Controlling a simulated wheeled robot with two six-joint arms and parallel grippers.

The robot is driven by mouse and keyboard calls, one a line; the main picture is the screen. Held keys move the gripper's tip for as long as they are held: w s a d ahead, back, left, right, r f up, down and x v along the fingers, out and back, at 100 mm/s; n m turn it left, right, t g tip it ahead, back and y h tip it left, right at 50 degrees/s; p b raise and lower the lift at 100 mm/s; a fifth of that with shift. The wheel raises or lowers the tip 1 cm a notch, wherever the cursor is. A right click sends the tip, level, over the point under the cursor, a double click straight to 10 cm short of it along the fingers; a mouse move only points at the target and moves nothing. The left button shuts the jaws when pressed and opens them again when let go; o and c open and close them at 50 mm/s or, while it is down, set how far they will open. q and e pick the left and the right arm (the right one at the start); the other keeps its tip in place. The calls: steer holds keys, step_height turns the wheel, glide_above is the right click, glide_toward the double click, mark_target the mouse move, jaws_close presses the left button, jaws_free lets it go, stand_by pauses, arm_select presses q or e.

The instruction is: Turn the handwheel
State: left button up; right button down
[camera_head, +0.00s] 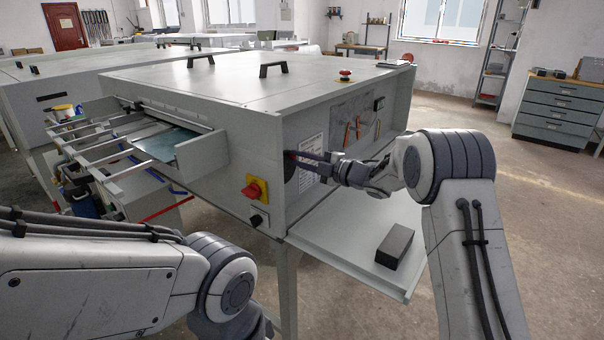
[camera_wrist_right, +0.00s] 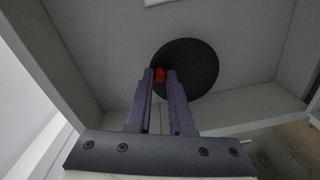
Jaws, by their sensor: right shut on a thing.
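The handwheel (camera_wrist_right: 198,62) is a dark round disc on the side panel of the grey plate processor (camera_head: 230,85). In the head view only a dark edge of it (camera_head: 290,167) shows, beside my right gripper. My right gripper (camera_head: 298,156) reaches the panel from the right. In the right wrist view its two fingers (camera_wrist_right: 161,75) are close together at the wheel's left part, shut on the handwheel's red knob (camera_wrist_right: 160,74). My left arm shows at the lower left of the head view, but its gripper is out of view.
A red and yellow switch (camera_head: 254,188) and a black knob (camera_head: 257,219) sit on the machine's near corner. A shelf (camera_head: 345,237) below the panel holds a dark block (camera_head: 395,246). A red button (camera_head: 345,75) is on top. The floor at right is open.

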steer(key=shift+s+a+f+n+b, duration=0.1)
steer(key=shift+s+a+n+b, duration=0.25)
steer(key=shift+n+b, duration=1.45)
steer(key=shift+s+a+r+n+b, duration=0.1)
steer(key=shift+s+a+n+b, duration=0.25)
steer(key=shift+n+b, duration=1.45)
steer(key=shift+s+a+f+n+b, duration=0.15)
steer(key=shift+s+n+b, duration=0.45)
steer(key=shift+b, duration=2.2)
steer(key=shift+w+a, duration=0.1)
steer(key=shift+w, duration=0.1)
steer(key=c, duration=0.8)
jaws_free()
steer(key=shift+t, duration=0.3)
steer(key=v, duration=1)
steer(key=shift+s+r+p, duration=0.2)
steer(key=shift+r+p, duration=0.1)
steer(key=shift+p, duration=0.05)
